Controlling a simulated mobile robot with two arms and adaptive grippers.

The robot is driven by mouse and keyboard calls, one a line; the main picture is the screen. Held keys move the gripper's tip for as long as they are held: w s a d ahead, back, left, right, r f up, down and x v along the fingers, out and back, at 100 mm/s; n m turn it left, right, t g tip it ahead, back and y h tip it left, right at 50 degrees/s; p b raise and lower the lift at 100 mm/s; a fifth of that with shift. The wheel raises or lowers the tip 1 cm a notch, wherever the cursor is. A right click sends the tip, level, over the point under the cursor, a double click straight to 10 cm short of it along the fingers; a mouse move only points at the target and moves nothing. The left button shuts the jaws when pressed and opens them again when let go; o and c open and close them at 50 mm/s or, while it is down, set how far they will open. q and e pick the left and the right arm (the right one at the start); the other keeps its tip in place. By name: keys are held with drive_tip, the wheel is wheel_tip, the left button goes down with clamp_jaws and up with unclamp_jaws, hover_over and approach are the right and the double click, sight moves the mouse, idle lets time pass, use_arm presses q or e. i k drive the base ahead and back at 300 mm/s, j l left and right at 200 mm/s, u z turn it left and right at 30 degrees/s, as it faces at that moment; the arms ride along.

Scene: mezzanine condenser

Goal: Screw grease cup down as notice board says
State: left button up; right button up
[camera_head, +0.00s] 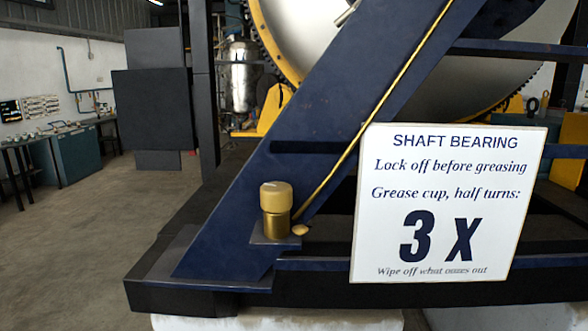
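The grease cup (275,210) stands upright on a small ledge at the foot of a slanted blue beam. It has a pale tan cap (276,196) over a brass-coloured body (275,225). A small tan blob (300,230) lies just right of its base, by the lower end of a thin brass-coloured pipe (370,130). The white notice board (450,203) is to the right. It reads "SHAFT BEARING", "Lock off before greasing", "Grease cup, half turns: 3 X" and "Wipe off what oozes out". Neither of my grippers is in view.
The slanted blue beam (300,130) rises behind the cup, with a large pale drum (470,80) behind it. A dark base frame (200,290) runs along the front. Open concrete floor (70,250) lies to the left, with benches (60,150) beyond.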

sight(274, 197)
drive_tip(key=i+l+u, duration=0.2)
drive_tip(key=u, duration=0.25)
drive_tip(key=i+l+u, duration=0.35)
drive_tip(key=u, duration=0.15)
drive_tip(key=i, duration=0.05)
